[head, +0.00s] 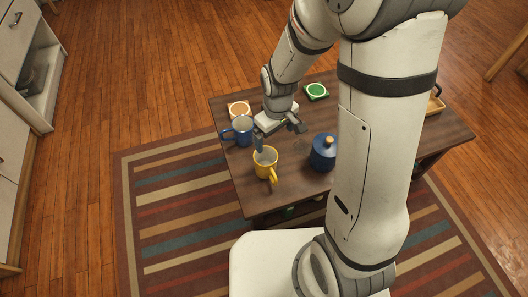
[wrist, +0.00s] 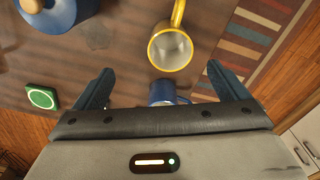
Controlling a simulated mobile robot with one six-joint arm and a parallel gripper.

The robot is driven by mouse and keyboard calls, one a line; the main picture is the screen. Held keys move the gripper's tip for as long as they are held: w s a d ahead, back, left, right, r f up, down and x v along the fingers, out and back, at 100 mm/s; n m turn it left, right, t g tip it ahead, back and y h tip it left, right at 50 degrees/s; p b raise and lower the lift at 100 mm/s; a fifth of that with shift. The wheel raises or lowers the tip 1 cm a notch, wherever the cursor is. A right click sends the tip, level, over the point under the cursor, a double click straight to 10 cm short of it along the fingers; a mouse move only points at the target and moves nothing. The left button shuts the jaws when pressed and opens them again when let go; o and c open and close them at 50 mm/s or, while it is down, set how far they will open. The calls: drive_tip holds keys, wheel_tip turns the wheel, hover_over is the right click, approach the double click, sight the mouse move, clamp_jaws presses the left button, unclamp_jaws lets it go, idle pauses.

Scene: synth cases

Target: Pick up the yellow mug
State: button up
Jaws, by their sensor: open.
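The yellow mug (head: 265,163) stands upright on the wooden table near its front left part, with its handle toward the front. In the wrist view the yellow mug (wrist: 171,48) shows its pale inside and lies ahead of the fingers, with its handle pointing to the top edge. My gripper (head: 278,137) is above the table, just behind the mug in the head view. In the wrist view my gripper (wrist: 155,80) has its two fingers wide apart with nothing held between them.
A blue mug (head: 240,130) stands left of my gripper. A blue pot with a wooden knob (head: 322,153) stands right of the yellow mug. An orange coaster (head: 239,109) and a green coaster (head: 317,91) lie farther back. A wooden tray (head: 436,104) is partly hidden by my arm.

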drive_tip(key=n+b, duration=0.1)
drive_tip(key=b, duration=0.1)
approach(268, 162)
drive_tip(key=s+r, duration=0.2)
drive_tip(key=s, duration=0.1)
drive_tip(key=f+b, duration=0.1)
drive_tip(key=f, duration=0.1)
drive_tip(key=f+b, duration=0.2)
drive_tip(key=f, duration=0.1)
drive_tip(key=shift+s+a+f, duration=0.2)
drive_tip(key=shift+a+f, duration=0.1)
drive_tip(key=shift+f, duration=0.05)
drive_tip(key=shift+c, duration=0.2)
drive_tip(key=c, duration=1.2)
